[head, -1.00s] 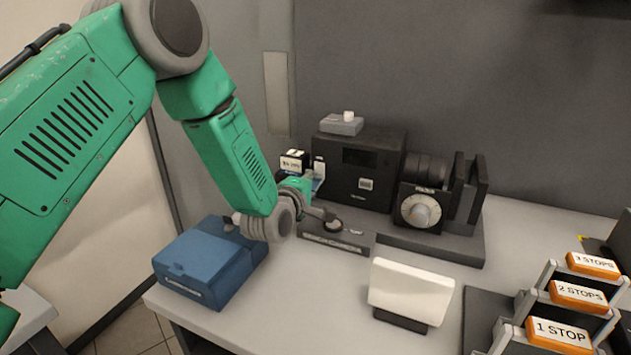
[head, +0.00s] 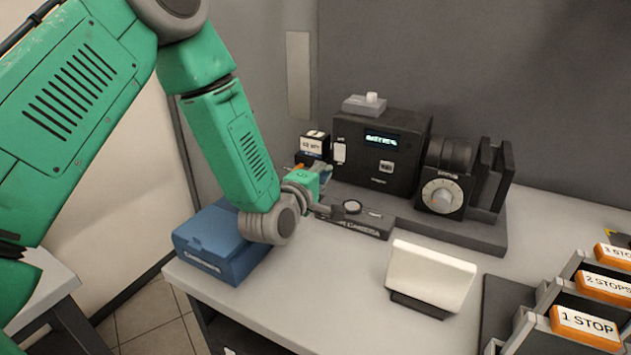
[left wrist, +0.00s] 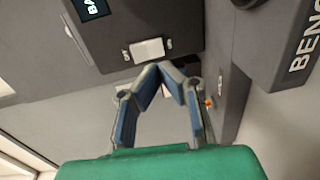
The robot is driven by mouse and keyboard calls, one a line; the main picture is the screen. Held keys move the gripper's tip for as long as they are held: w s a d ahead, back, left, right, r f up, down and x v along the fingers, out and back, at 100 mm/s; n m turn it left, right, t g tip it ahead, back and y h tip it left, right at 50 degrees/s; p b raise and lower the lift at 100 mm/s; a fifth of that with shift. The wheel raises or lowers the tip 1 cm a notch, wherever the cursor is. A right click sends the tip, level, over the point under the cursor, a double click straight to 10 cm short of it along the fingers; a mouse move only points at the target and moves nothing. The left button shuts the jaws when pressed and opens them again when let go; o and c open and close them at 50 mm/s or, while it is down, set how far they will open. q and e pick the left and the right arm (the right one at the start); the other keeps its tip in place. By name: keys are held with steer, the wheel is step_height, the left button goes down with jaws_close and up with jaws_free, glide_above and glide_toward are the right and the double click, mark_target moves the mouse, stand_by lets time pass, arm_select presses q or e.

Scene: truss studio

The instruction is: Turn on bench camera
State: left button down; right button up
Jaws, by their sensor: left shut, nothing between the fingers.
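The bench camera (head: 350,122) is a black box at the back of the bench, and its small screen (head: 380,140) is lit with text. A white switch (head: 340,152) is on its left side. A low plate (head: 372,228) in front bears the camera's name and a round knob. My left gripper (head: 327,171) is just in front of and below the switch, apart from it. In the left wrist view its fingers (left wrist: 170,68) are shut and empty, near a white switch plate (left wrist: 147,50) on a dark box. My right gripper is not in view.
A blue box (head: 215,245) stands under my left forearm. A dial unit (head: 442,196) is right of the camera. A white tilted panel (head: 430,272) stands in front. Orange-labelled stop blocks (head: 585,325) sit in a rack at right. Bare bench lies between panel and blue box.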

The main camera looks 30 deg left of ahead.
arm_select(q)
steer(key=s, duration=0.5)
steer(key=shift+s+d+r, duration=0.2)
steer(key=shift+s+d, duration=0.05)
steer(key=shift+s, duration=0.15)
